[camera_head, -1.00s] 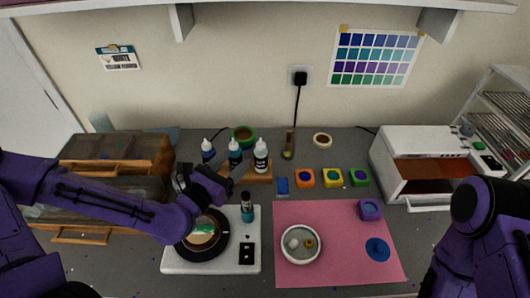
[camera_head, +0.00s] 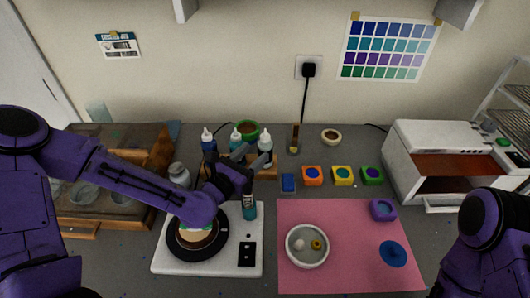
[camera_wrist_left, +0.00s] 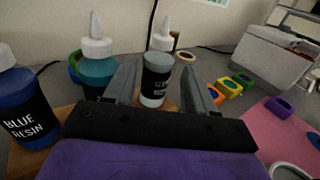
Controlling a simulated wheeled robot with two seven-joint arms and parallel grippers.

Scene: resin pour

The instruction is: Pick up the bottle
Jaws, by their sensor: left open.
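Three resin bottles with white nozzle caps stand upright in a row at the back: a blue one (camera_head: 208,144), a teal one (camera_head: 235,137) and a clear-whitish one with a black label (camera_head: 265,143). My left gripper (camera_head: 250,158) is open in front of the right-hand bottle. In the left wrist view that bottle (camera_wrist_left: 157,78) appears between the two spread fingers, which hide part of its surroundings; I cannot tell whether they touch it. The teal bottle (camera_wrist_left: 97,70) and the blue bottle (camera_wrist_left: 28,105) are left of the fingers. My right arm shows at the right edge, its gripper out of frame.
The bottles stand on a wooden rack (camera_wrist_left: 62,112).

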